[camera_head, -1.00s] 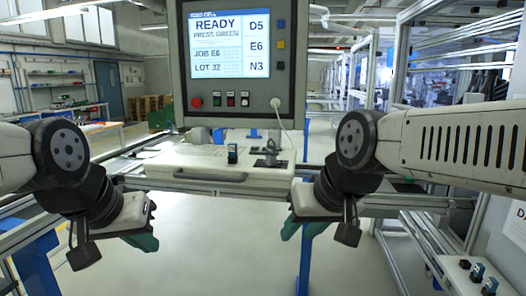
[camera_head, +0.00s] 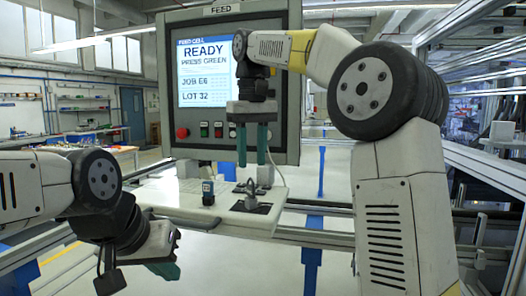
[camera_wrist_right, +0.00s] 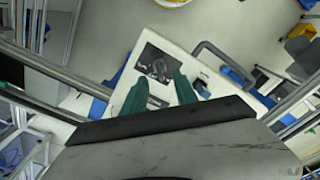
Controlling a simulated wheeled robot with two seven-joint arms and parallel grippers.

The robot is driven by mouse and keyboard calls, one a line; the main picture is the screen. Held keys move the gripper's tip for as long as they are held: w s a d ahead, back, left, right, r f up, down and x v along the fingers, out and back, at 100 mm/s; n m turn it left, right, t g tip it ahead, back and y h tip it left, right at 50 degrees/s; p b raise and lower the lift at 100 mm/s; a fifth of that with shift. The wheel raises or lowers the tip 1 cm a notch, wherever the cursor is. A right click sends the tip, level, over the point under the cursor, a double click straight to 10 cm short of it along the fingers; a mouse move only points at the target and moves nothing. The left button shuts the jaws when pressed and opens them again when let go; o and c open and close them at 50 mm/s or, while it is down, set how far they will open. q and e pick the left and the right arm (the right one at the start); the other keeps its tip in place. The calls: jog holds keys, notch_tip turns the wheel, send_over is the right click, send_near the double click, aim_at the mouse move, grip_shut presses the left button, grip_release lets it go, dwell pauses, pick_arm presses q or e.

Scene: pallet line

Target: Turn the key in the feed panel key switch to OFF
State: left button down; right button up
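The feed panel (camera_head: 290,150) stands ahead, with a screen reading READY, PRESS GREEN. Below the screen is a row with a red mushroom button (camera_head: 182,133), a green button (camera_head: 204,129), a red button (camera_head: 218,129) and a dark round control (camera_head: 232,130) partly behind my right gripper. I cannot make out a key or its position. My right gripper (camera_head: 252,162) is in front of the panel's lower part, fingers pointing down, apart and empty; it also shows in the right wrist view (camera_wrist_right: 160,90). My left gripper (camera_head: 166,268) is low at the left, its opening unclear.
A white desk (camera_head: 180,202) below the panel bears a small blue-and-black device (camera_head: 207,192) and a grey, looped metal fitting (camera_head: 251,195) on a dark plate. A cable hangs from the panel to the desk. Rails run along the desk's front.

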aim_at(251, 179)
jog(key=shift+w+a, duration=0.2)
jog(key=shift+w, duration=0.4)
jog(key=shift+f, duration=3.75)
grip_shut()
jog(key=shift+n, duration=0.3)
